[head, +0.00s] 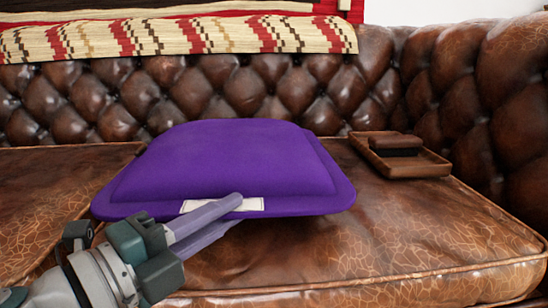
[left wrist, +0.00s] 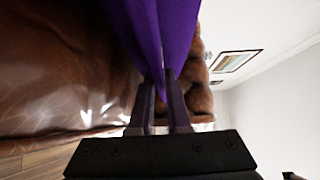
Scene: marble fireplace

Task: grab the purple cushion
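The purple cushion (head: 225,165) lies on the brown leather sofa, with a white label (head: 222,205) on its front rim. My left gripper (head: 238,210) is at the front edge, with one finger over the rim by the label and the other under it. In the left wrist view the cushion (left wrist: 160,35) runs down between the fingers (left wrist: 160,98), which look shut on its rim. The cushion's underside is hidden in the head view. My right gripper is not in view.
A brown tray (head: 430,163) with a dark object (head: 396,145) in it sits right of the cushion. The tufted backrest (head: 270,90) rises behind, with a striped blanket (head: 180,40) over it. The seat (head: 400,240) is clear at the front right.

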